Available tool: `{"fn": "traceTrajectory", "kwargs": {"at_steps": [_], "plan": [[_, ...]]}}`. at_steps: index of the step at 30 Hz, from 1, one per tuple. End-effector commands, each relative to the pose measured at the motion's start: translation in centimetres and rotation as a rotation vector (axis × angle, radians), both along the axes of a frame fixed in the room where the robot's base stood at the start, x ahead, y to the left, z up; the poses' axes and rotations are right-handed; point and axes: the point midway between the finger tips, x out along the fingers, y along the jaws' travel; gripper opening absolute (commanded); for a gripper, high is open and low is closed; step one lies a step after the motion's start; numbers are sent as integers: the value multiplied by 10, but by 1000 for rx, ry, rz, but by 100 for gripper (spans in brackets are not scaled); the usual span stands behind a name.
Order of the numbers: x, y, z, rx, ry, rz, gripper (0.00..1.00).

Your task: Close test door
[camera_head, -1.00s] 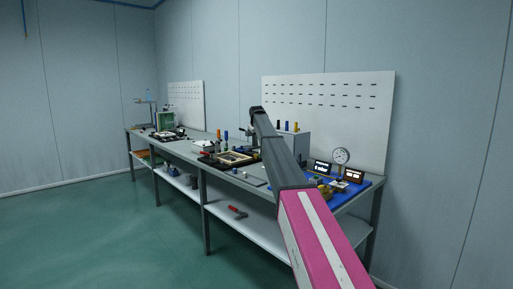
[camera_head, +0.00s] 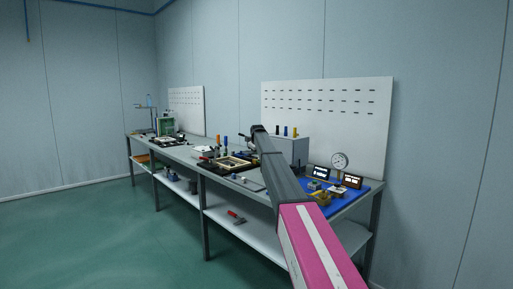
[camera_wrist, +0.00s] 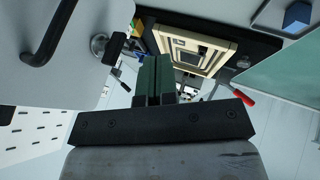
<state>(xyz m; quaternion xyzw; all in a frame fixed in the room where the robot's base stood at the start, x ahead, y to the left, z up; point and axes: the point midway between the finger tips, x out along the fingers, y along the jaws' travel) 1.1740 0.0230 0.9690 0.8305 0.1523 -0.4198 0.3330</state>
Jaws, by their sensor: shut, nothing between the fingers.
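A light grey panel (camera_wrist: 75,75) with a black bar handle (camera_wrist: 50,32) and a round metal knob fills the upper left of the wrist view; it looks like the test door, but its hinge and how far it stands open cannot be told. My gripper (camera_wrist: 157,62) is shut and empty, pointing past the panel's right edge. A gap to the panel cannot be judged. In the head view a grey box (camera_head: 290,150) stands at the back of the bench, just right of my arm's end; my arm hides part of it, and the door is not clear there.
A wooden frame on a black base (camera_wrist: 185,45) lies close beyond my fingers, with a red-handled lever (camera_wrist: 243,97) beside it. A blue block (camera_wrist: 297,16) is near. The bench (camera_head: 178,152) also carries gauges on a blue mat (camera_head: 345,203) at right. The floor (camera_head: 100,235) is clear.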

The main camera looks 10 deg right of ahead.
Motion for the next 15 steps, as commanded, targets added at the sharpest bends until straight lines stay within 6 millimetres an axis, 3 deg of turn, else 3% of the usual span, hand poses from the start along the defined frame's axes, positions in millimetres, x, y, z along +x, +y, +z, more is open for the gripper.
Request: {"fn": "traceTrajectory", "kwargs": {"at_steps": [1, 6, 15], "plan": [[8, 0, -8, -1, 1, 0, 0], [29, -18, -7, 0, -1, -1, 0], [36, -27, -7, 0, 0, 0, 0]]}}
